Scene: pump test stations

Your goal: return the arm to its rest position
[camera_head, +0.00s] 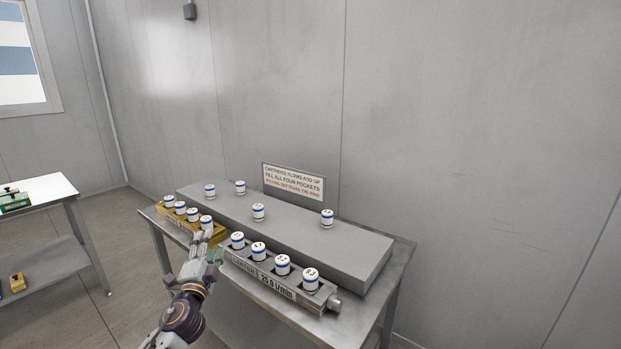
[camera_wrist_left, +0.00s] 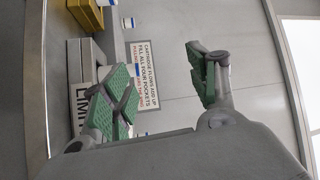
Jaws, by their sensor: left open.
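My left gripper (camera_head: 208,247) is at the front edge of the steel table, between the yellow tray (camera_head: 183,225) and the grey rack (camera_head: 262,280). It is open, and the left wrist view shows nothing between its green finger pads (camera_wrist_left: 160,86). My left arm reaches in from the bottom of the head view. Whether the fingers touch the tray or rack cannot be told. My right arm is not in view.
White, blue-banded cartridges fill the rack and stand in the tray. Several more, including one cartridge (camera_head: 327,218), stand on the raised grey shelf (camera_head: 335,245). A sign (camera_head: 293,182) stands behind. Another table (camera_head: 50,190) is at left, with open floor between.

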